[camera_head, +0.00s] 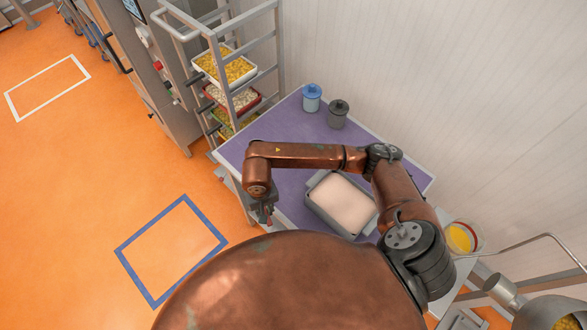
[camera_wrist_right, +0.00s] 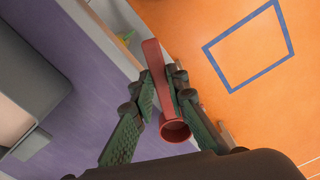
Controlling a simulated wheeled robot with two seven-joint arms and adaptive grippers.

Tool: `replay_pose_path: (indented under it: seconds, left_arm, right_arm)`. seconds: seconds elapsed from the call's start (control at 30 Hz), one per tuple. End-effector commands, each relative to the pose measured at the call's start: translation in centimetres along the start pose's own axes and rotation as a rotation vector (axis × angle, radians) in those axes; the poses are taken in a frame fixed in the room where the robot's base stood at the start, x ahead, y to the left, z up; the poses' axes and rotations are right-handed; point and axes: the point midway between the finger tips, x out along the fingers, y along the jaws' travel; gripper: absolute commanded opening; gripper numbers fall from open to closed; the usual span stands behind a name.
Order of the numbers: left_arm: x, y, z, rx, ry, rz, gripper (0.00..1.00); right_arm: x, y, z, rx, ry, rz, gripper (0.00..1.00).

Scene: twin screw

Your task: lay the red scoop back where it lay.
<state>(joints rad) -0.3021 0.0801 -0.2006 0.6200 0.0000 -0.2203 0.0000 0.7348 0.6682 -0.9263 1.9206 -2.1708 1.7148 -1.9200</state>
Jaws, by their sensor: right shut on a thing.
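The red scoop (camera_wrist_right: 154,60) is gripped between the green-padded fingers of my right gripper (camera_wrist_right: 162,84) in the right wrist view. Its handle points to the top of that view and its round cup (camera_wrist_right: 175,131) hangs on the near side. In the head view my right gripper (camera_head: 264,212) is at the left edge of the purple table (camera_head: 237,150), left of a grey tub of pale powder (camera_head: 341,201). Only a little red shows there. The height of the scoop above the table edge is hard to tell. My left gripper is not in view.
A blue canister (camera_head: 312,98) and a dark grey canister (camera_head: 338,114) stand at the table's back. A rack with food trays (camera_head: 226,68) stands behind left. Purple surface is bare between canisters and my arm. Orange floor with a blue outline (camera_head: 172,250) lies left.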

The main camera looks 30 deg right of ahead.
Motion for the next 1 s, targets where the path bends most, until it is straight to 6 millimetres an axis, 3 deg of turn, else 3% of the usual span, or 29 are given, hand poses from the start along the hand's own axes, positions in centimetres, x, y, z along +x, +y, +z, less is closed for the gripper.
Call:
replay_pose_path:
  seconds: [0.13, 0.5, 0.77, 1.0]
  left_arm:
    - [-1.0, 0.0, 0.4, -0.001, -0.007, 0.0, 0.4]
    - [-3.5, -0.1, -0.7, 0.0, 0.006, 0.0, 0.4]
    - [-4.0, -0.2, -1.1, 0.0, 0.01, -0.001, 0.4]
    - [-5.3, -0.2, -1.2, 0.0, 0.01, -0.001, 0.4]
  right_arm:
    - [-0.1, 2.8, -1.0, 0.011, -0.001, 0.005, 0.0]
    - [-0.1, 10.8, -4.3, 0.007, -0.001, 0.003, 0.0]
    - [0.1, 12.8, -5.2, 0.004, -0.001, 0.002, 0.0]
    - [0.0, 16.6, -6.7, 0.006, -0.001, 0.002, 0.0]
